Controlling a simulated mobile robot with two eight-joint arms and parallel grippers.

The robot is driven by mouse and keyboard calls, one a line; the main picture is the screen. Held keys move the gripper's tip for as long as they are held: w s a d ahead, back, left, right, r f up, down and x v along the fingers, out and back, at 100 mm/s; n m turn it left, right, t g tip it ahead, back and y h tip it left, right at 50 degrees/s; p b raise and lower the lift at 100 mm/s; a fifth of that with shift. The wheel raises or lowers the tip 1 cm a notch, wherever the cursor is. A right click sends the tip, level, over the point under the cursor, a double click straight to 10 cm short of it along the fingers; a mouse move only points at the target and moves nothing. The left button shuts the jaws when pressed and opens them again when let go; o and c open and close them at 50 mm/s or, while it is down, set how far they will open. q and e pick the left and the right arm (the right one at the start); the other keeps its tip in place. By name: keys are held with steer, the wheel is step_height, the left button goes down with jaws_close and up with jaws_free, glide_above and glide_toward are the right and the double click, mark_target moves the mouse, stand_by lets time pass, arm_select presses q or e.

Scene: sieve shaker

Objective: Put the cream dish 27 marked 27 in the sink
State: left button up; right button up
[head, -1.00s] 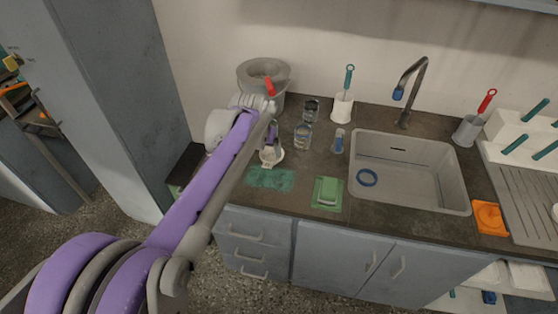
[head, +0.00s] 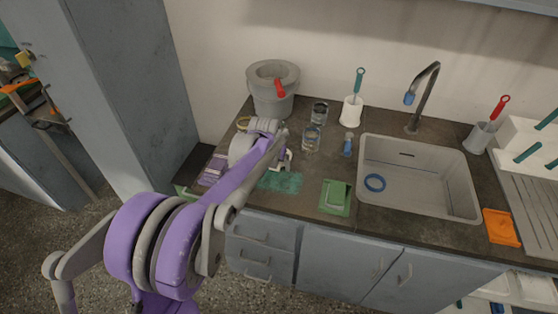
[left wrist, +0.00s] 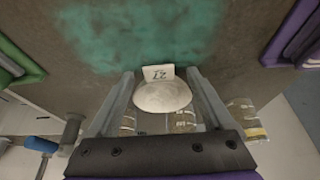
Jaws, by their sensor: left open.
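The cream dish 27 (left wrist: 162,98) shows in the left wrist view, a pale round dish with an upright tag reading 27. It is on the dark counter beside a teal patch (left wrist: 140,30). My left gripper (left wrist: 160,76) is open, with one finger on each side of the dish; I cannot tell whether they touch it. In the head view my left gripper (head: 283,161) is low over the counter and mostly hides the dish. My right gripper is not in view.
Behind the gripper stand a grey pot (head: 273,92) and glass jars (head: 311,139). A blue-capped bottle (head: 348,146), a brush holder (head: 351,110) and a green sponge tray (head: 335,198) lie between gripper and sink. The faucet (head: 424,95) rises behind the sink.

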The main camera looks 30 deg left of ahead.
arm_select(q)
jaws_close()
stand_by(0.3)
stand_by(0.3)
